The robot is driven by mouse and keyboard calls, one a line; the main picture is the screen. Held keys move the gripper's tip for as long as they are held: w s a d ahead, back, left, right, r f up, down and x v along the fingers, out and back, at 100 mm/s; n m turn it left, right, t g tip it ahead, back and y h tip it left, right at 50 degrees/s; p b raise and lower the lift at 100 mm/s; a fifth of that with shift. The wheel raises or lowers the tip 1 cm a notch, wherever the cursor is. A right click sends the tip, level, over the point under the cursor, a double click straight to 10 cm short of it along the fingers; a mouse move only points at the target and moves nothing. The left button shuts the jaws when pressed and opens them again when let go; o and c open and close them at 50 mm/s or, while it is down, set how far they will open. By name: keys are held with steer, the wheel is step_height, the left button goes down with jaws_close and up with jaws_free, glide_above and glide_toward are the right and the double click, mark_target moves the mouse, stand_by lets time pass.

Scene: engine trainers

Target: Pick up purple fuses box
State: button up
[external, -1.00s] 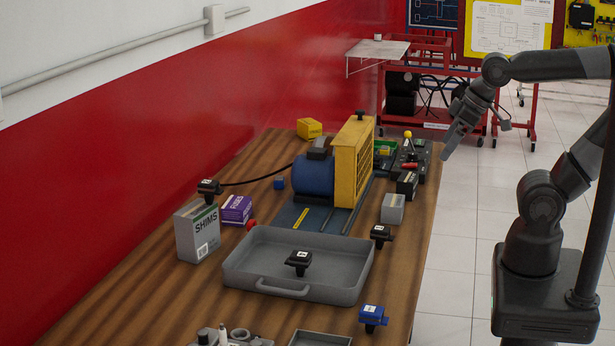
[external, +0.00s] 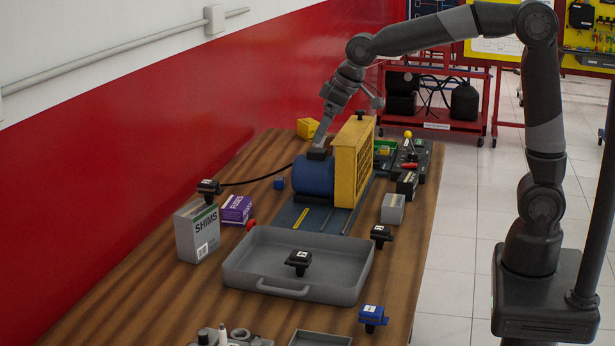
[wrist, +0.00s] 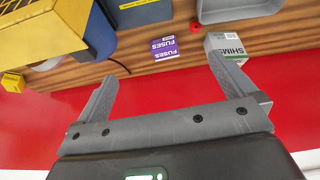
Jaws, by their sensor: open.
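The purple fuses box (external: 237,209) sits on the wooden table, next to the grey SHIMS box, in the external view. It also shows in the wrist view (wrist: 164,47), beyond my fingertips and between their lines. My gripper (external: 323,138) is above the blue motor in the external view, well apart from the fuses box. In the wrist view my gripper (wrist: 162,72) has its two fingers spread wide with nothing between them.
The SHIMS box (external: 197,232) stands left of the fuses box, with a black-capped item by its top. A grey tray (external: 238,275) lies in front. The blue motor (external: 314,176) and yellow guard (external: 353,160) stand behind. A black cable (external: 258,180) crosses the table.

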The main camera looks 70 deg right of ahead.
steer(key=w+f, duration=0.7)
steer(key=w, duration=0.5)
glide_toward(238, 202)
steer(key=x, duration=1.1)
steer(key=shift+a+f, duration=0.1)
steer(key=shift+f, duration=0.1)
steer(key=shift+c, duration=0.2)
steer(key=c, duration=0.9)
